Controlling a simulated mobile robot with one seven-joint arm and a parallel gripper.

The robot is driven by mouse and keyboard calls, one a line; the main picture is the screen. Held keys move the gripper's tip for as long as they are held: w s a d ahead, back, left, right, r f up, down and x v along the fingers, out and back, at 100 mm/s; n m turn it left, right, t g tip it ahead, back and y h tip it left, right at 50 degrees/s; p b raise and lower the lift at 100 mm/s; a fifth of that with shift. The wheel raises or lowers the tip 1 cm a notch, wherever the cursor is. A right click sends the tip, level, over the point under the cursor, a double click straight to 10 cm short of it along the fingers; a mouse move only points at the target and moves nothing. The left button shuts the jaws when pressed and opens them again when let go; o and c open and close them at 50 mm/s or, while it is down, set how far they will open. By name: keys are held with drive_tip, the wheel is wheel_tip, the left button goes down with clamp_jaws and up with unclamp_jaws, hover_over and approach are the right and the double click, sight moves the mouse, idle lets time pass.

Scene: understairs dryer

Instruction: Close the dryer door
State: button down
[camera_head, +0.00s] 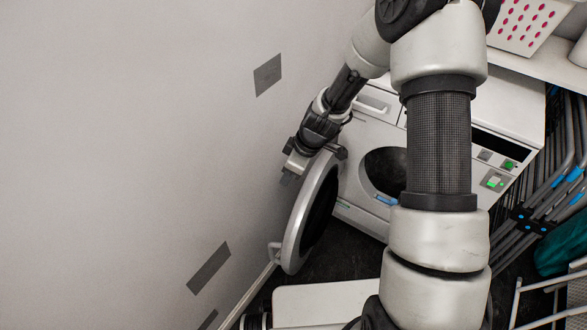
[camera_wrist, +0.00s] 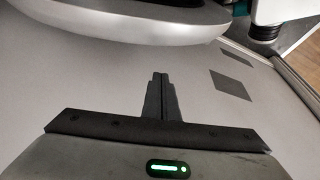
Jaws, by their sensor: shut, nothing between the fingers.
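The white dryer (camera_head: 368,135) stands against the wall, partly hidden behind my arm. Its round door (camera_head: 298,225) is swung wide open to the left, toward the wall. The dark drum opening (camera_head: 383,170) shows beside it. My gripper (camera_head: 288,180) is between the wall and the upper outer side of the door. In the wrist view my gripper (camera_wrist: 158,78) is shut and empty, its fingers together. The pale rim of the door (camera_wrist: 130,35) shows just beyond the fingertips there. I cannot tell whether they touch.
The grey wall (camera_head: 130,150) is close on the left of my gripper. Folded metal frames (camera_head: 545,205) stand right of the dryer. A white basket with red holes (camera_head: 525,22) is on the shelf above. Dark floor shows below the door.

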drive_tip(key=d, duration=0.1)
drive_tip(key=s+d, duration=0.1)
drive_tip(key=d+f, duration=0.1)
drive_tip(key=shift+s+d, duration=0.15)
drive_tip(key=shift+s, duration=0.1)
drive_tip(key=shift+d, duration=0.1)
drive_tip(key=shift+s+d, duration=0.1)
drive_tip(key=shift+s, duration=0.05)
